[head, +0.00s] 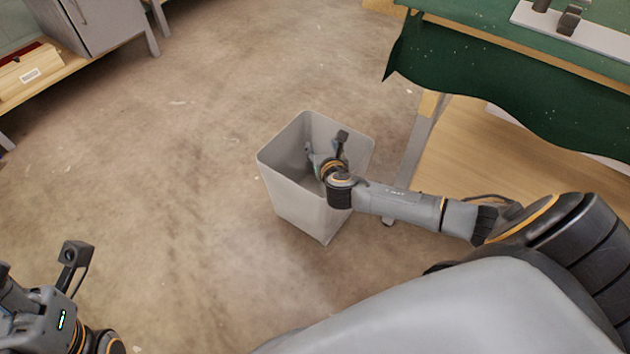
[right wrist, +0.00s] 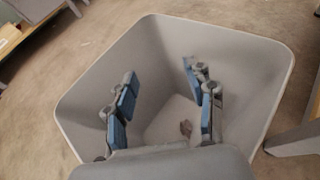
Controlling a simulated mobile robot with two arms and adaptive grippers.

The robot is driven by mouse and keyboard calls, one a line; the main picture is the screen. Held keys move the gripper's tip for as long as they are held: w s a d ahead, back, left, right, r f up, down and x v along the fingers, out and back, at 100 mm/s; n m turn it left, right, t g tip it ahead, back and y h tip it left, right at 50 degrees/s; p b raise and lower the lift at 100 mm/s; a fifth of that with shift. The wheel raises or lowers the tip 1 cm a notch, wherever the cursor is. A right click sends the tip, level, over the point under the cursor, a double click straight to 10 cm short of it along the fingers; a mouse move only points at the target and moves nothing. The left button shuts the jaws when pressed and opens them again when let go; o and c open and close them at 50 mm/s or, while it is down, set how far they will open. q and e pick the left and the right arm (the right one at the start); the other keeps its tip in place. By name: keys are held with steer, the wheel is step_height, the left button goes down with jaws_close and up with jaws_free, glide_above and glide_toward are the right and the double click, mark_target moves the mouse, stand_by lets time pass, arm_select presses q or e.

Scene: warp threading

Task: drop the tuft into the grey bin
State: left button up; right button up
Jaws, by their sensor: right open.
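The grey bin (head: 285,185) stands on the floor and fills most of the right wrist view (right wrist: 75,105). My right gripper (head: 313,160) reaches into the bin's mouth from the right. In the right wrist view its two blue-padded fingers (right wrist: 159,82) are spread apart with nothing between them. The bin's inside is partly hidden by my arm in the head view. My left wrist (head: 45,318) is at the lower left of the head view; its fingers cannot be made out.
A table with a green cloth (head: 480,75) stands to the right of the bin, with its metal leg (head: 415,150) close by. A shelf with a wooden box (head: 30,72) and a grey cabinet (head: 105,22) are at the far left. The floor left of the bin is clear.

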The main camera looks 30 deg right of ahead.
steer(key=v, duration=1.1)
steer(key=shift+s, duration=0.25)
steer(key=shift+a, duration=0.1)
